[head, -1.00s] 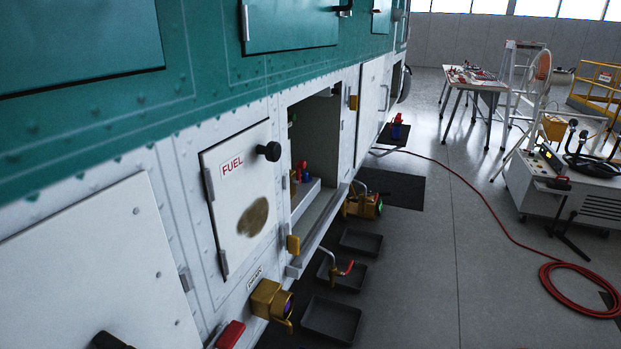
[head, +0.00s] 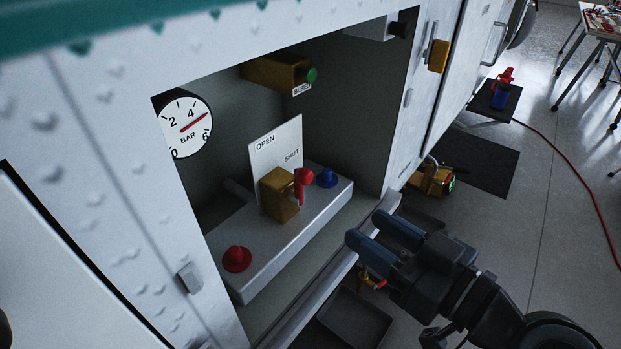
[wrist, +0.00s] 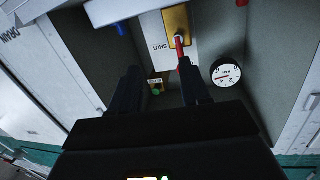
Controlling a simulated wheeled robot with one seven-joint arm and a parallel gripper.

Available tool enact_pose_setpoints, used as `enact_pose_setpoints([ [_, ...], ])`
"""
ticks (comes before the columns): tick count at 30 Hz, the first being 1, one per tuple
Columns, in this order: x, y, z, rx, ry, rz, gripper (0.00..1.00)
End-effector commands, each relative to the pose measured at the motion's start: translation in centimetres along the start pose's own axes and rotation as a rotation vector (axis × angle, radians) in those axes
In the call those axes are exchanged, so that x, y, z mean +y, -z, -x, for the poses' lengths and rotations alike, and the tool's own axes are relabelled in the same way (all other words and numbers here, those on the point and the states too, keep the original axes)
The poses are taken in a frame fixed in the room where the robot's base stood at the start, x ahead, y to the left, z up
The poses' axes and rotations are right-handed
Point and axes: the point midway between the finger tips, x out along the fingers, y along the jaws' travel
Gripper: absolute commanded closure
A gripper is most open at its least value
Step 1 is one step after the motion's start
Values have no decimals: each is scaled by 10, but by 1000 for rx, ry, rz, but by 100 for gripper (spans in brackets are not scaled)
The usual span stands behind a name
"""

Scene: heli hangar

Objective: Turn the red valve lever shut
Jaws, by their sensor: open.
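The red valve lever (head: 301,187) sits on a brass valve body (head: 279,195) inside an open bay. A white plate (head: 270,158) behind it reads OPEN at its upper left and SHUT at its right. In the head view the lever's short arm hangs down in front of the body. My gripper (head: 371,231) is open and empty at the bay's front edge, to the right of and below the lever. In the wrist view my gripper (wrist: 157,80) points at the bay, and the lever (wrist: 181,52) shows just beyond the right finger's tip. I cannot tell whether they touch.
A white ledge (head: 305,232) carries a red knob (head: 237,259) and a blue knob (head: 327,178). A pressure gauge (head: 187,125) is on the left, needle between 4 and 6. A brass BLEED fitting (head: 275,73) hangs above. The bay's sill (head: 330,290) runs along its front.

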Motion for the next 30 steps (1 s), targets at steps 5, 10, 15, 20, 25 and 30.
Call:
enact_pose_setpoints([
  [5, -12, 37, -24, 61, 134, 66, 53],
  [10, -18, 50, -34, 81, 180, 89, 53],
  [15, -22, 53, -53, 81, 183, 88, 53],
  [20, -26, 55, -78, 80, 182, 88, 53],
  [25, -29, 55, -98, 80, 180, 87, 53],
  [30, -31, 55, -106, 79, 178, 87, 53],
])
